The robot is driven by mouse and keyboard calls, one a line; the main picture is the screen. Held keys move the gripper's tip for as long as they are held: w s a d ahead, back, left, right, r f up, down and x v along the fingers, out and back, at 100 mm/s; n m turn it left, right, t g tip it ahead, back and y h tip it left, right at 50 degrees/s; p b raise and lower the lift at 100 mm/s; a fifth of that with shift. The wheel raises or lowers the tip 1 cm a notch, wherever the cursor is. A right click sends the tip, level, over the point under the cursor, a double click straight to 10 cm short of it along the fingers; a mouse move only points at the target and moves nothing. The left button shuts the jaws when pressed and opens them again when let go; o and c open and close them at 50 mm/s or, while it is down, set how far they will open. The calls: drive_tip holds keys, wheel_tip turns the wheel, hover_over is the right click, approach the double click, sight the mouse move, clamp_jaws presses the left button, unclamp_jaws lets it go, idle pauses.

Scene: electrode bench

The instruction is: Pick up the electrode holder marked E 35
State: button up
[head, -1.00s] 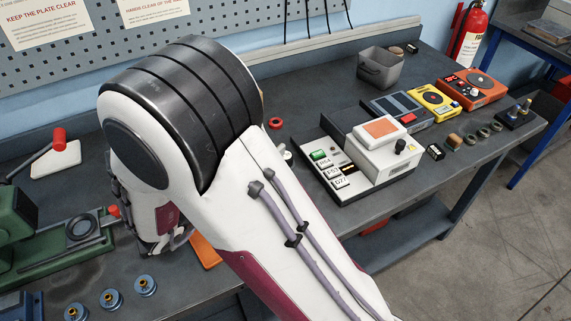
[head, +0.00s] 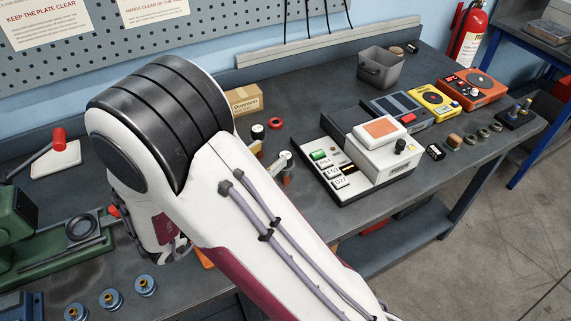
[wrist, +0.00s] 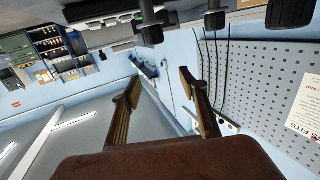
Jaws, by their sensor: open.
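I cannot read the mark E 35 on anything in view. Several blue round pieces with metallic centres (head: 145,285) stand at the lower left in the head view; I cannot tell whether they are electrode holders. A small dark piece with a pale label (head: 436,151) lies to the right of the white device, its mark too small to read. My gripper is hidden behind my arm in the head view. In the wrist view my gripper (wrist: 163,105) has its two fingers apart, with nothing between them.
A white device with an orange top (head: 383,145) stands beside a labelled panel (head: 336,172). Yellow (head: 433,102) and orange (head: 474,88) units and a grey bin (head: 380,68) are behind. A green machine (head: 35,235) is at left, a cardboard box (head: 238,101) near the wall.

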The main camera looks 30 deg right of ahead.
approach(286, 155)
drive_tip(key=shift+x, duration=1.2)
drive_tip(key=shift+f+x, duration=0.25)
drive_tip(key=shift+x, duration=1)
drive_tip(key=shift+x, duration=2.5)
clamp_jaws()
